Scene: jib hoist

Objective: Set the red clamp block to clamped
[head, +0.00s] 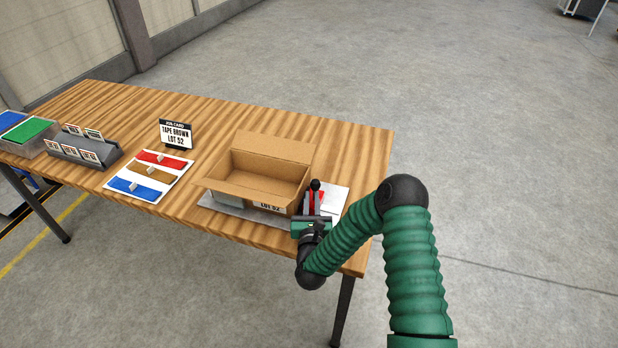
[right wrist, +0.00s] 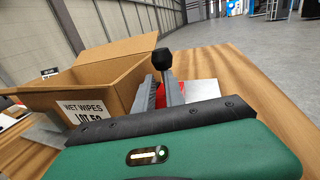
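The red clamp block (head: 317,197) sits on a light metal plate at the right side of the open cardboard box. Its lever stands roughly upright with a black knob (head: 315,184) on top. In the right wrist view, the knob (right wrist: 161,56) rises above the fingertips and the red body (right wrist: 160,95) shows between the fingers. My right gripper (head: 313,213) is at the near side of the clamp. Its two grey fingers (right wrist: 162,92) are apart, one on each side of the lever; whether they touch it is hidden. My left gripper is not in view.
The cardboard box (head: 244,187) stands open just left of the clamp, flaps spread. A mat with red, brown and blue strips (head: 150,174), a job card (head: 176,134) and a card rack (head: 84,148) are further left. The table's right end is bare.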

